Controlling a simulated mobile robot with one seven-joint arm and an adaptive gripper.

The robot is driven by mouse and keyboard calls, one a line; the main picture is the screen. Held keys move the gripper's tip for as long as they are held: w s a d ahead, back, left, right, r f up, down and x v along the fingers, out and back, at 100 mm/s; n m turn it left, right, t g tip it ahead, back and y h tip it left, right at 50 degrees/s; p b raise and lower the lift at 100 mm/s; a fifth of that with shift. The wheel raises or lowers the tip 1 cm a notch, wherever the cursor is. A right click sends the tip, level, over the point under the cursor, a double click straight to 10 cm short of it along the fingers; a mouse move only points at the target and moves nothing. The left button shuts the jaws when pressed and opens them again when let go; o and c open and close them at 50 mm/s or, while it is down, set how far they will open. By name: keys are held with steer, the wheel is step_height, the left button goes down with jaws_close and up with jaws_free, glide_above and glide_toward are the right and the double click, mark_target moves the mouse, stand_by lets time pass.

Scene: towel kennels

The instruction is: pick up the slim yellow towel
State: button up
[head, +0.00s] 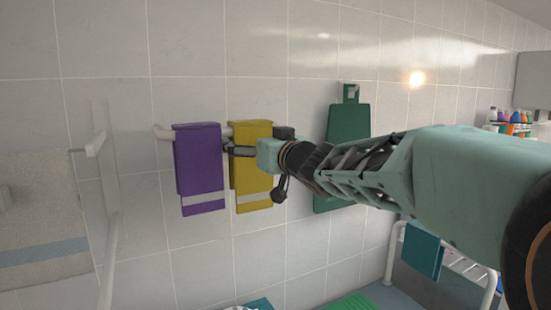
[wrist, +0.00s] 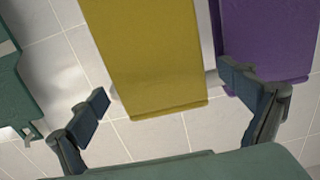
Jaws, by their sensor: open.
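The slim yellow towel (head: 252,183) hangs on the wall rail (head: 163,132), with a pale band near its lower edge. My gripper (head: 231,148) is in front of its upper part, pointing left in the head view. In the wrist view the yellow towel (wrist: 150,50) shows between the two spread fingers of my gripper (wrist: 168,90), which is open and empty. A purple towel (head: 200,175) hangs just left of the yellow one. In the wrist view the purple towel (wrist: 268,45) is at the right, partly behind the right finger. I cannot tell whether a finger touches either towel.
A dark green board (head: 338,125) hangs on the wall to the right, partly behind my arm. A teal towel (head: 422,250) hangs on a white frame at lower right. A pale striped towel (head: 40,215) is at far left. Bottles (head: 515,120) stand at far right.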

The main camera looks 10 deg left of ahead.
steer(key=shift+d, duration=0.1)
steer(key=c, duration=1.3)
steer(key=shift+o, duration=0.2)
steer(key=shift+r, duration=0.2)
